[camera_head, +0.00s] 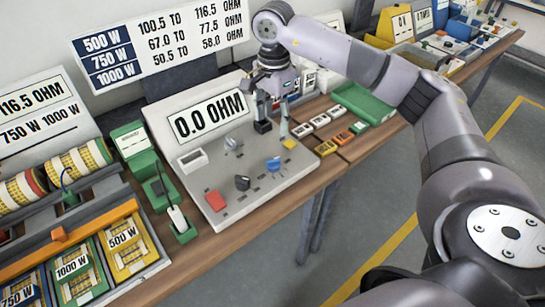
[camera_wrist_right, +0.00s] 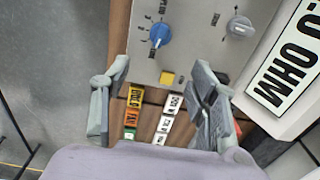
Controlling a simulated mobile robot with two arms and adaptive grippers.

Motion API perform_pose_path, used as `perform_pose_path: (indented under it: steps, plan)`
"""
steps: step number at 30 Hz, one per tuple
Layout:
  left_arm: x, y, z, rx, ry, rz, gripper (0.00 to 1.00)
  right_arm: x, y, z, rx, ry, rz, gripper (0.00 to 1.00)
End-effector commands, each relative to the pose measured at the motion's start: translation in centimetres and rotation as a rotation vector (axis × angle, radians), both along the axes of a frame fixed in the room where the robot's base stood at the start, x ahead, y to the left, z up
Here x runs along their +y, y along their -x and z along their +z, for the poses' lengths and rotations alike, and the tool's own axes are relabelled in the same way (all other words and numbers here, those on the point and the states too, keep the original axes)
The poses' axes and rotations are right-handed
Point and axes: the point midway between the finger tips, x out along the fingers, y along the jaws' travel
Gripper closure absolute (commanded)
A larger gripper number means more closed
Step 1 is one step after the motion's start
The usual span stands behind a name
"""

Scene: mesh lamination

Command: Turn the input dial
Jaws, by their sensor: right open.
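A grey test panel (camera_head: 268,197) with a "0.0 OHM" display (camera_head: 209,114) lies on the bench. I cannot read which one is the input dial. My right gripper (camera_head: 273,119) is open and empty above the panel's far right part, apart from the dials. In the right wrist view the blue dial (camera_wrist_right: 160,36) and grey dial (camera_wrist_right: 239,27) lie beyond the open fingers (camera_wrist_right: 156,100). The yellow button (camera_wrist_right: 167,78) shows between them. My left gripper is not in view.
Small labelled blocks (camera_head: 325,148) and a green case (camera_head: 363,102) lie right of the panel. A green stand with a probe (camera_head: 178,218) and wire spools (camera_head: 80,158) are at the left. The floor in front is clear.

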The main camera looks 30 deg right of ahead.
Motion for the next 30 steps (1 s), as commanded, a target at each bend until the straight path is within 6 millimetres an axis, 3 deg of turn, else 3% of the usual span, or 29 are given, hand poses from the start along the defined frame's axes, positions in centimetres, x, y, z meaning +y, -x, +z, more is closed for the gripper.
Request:
perform_pose_path:
  steps: [18,24,30]
  plan:
    - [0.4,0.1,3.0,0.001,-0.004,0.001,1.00,0.1,0.1,-12.7,0.003,-0.003,0.000,0.46]
    - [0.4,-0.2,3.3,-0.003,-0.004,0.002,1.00,0.1,0.0,-14.7,0.000,-0.003,0.000,0.46]
    - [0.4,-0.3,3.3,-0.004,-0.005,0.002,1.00,0.1,0.0,-15.1,-0.001,-0.003,0.000,0.46]
